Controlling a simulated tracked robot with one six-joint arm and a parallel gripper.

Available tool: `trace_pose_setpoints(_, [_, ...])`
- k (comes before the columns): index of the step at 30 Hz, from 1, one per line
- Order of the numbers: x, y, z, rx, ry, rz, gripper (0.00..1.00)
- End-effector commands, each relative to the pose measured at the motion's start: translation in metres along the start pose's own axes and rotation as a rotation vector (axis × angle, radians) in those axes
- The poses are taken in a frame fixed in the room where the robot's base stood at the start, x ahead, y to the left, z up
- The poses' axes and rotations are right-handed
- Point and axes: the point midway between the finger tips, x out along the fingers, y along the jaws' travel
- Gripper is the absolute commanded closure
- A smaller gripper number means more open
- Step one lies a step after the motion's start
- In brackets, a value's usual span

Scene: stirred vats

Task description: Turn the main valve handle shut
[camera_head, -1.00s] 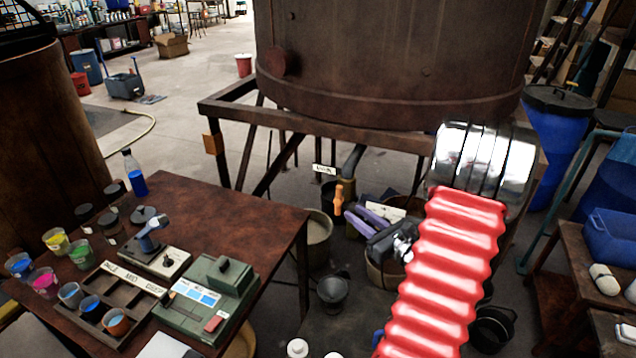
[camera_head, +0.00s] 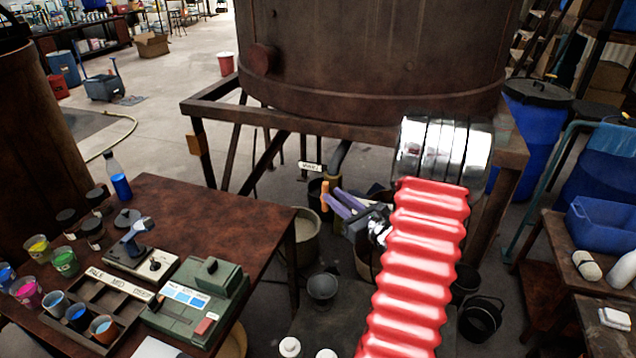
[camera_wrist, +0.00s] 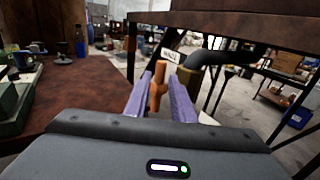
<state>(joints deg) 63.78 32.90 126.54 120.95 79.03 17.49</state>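The orange valve handle (camera_head: 325,196) stands upright below the large brown vat, under a small white label (camera_head: 311,167). In the wrist view the handle (camera_wrist: 157,86) is straight ahead, between the purple fingers, and the label (camera_wrist: 171,55) sits just above it. My gripper (camera_head: 335,198) has two purple fingers and is open, its tips at the handle. In the wrist view my gripper (camera_wrist: 160,80) has one finger on each side of the handle. Whether either finger touches it I cannot tell. The lower handle is partly hidden by the fingers in the head view.
The vat (camera_head: 370,50) rests on a rusty frame (camera_head: 230,110) above the handle. A dark pipe (camera_wrist: 226,54) curves beside it. A brown table (camera_head: 190,205) with cups and a green device (camera_head: 195,305) stands left. Buckets (camera_head: 301,240) stand on the floor below.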

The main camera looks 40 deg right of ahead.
Motion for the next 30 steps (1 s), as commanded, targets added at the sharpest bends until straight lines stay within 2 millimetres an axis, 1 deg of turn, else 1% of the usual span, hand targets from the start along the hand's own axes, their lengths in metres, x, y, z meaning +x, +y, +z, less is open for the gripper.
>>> trace_pose_setpoints(1, [0.009, 0.001, 0.000, -0.001, -0.001, 0.002, 0.78])
trace_pose_setpoints(9, [0.051, 0.002, 0.000, 0.000, -0.001, 0.003, 0.78])
trace_pose_setpoints(16, [0.082, 0.002, 0.000, 0.000, 0.000, 0.003, 0.78])
trace_pose_setpoints(21, [0.093, 0.001, 0.001, 0.001, -0.001, 0.001, 0.78])
trace_pose_setpoints(30, [0.095, 0.002, 0.000, 0.001, 0.000, 0.001, 0.78])
